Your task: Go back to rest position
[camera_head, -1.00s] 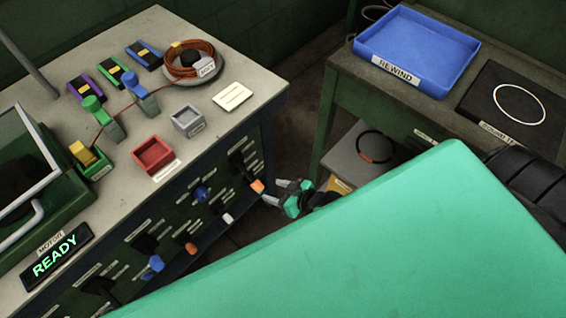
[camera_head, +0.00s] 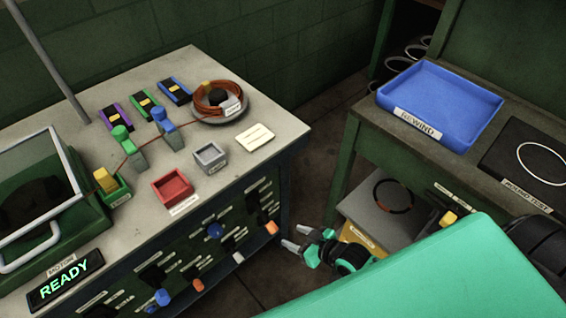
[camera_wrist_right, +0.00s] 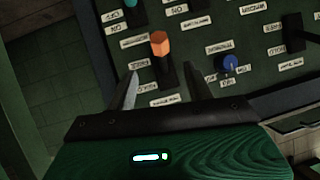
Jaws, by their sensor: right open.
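My right gripper (camera_head: 292,238) is open and empty. In the head view it stands in the gap between the grey-topped bench (camera_head: 230,158) and the right-hand table. Its fingers point left toward the bench's front panel (camera_head: 222,236), apart from it. In the right wrist view the two fingers (camera_wrist_right: 160,92) are spread, with an orange-tipped lever (camera_wrist_right: 159,44) and a blue knob (camera_wrist_right: 228,63) on the panel beyond them. My left gripper is in neither view.
A blue tray (camera_head: 447,97) labelled REWIND and a black board with a white ring (camera_head: 541,163) lie on the right table. A lower shelf (camera_head: 376,207) holds a dark ring. On the bench are a red bin (camera_head: 172,187), a coil of cord (camera_head: 199,97) and a READY display (camera_head: 66,281).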

